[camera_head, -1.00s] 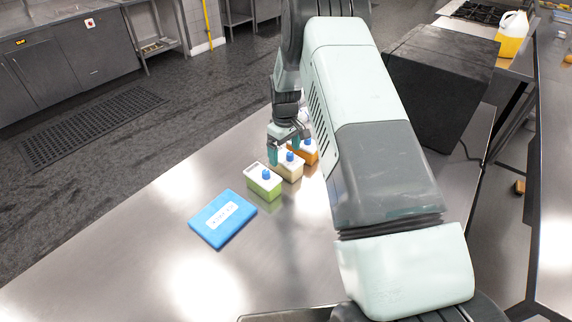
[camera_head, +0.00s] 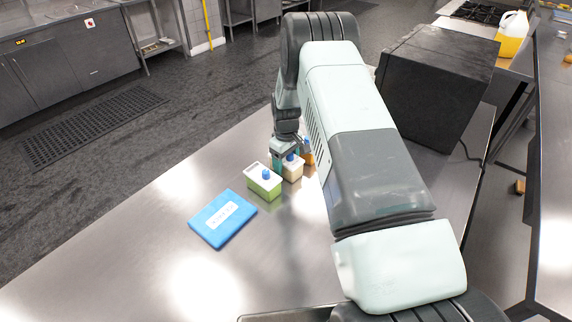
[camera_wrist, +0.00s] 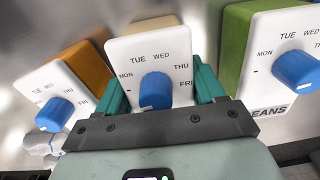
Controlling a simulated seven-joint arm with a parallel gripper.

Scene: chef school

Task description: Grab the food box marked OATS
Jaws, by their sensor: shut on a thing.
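Three small food boxes with white lids and blue dials stand in a row on the steel table. The middle one is a beige box (camera_head: 293,173), and its lid with weekday letters fills the centre of the wrist view (camera_wrist: 150,55). My gripper (camera_head: 284,152) points down over it, and its teal fingers (camera_wrist: 162,88) are shut on the two sides of this box. I cannot read an OATS mark on any lid; the beige box's name is hidden by the gripper. The green box (camera_head: 264,188) shows "EANS" on its lid in the wrist view (camera_wrist: 275,70). The orange box (camera_head: 309,157) is partly hidden.
A blue flat case (camera_head: 222,218) with a white label lies on the table (camera_head: 130,260) left of the boxes. A large black box (camera_head: 435,85) stands behind my arm at the right. The green and orange boxes stand close on either side of the beige one.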

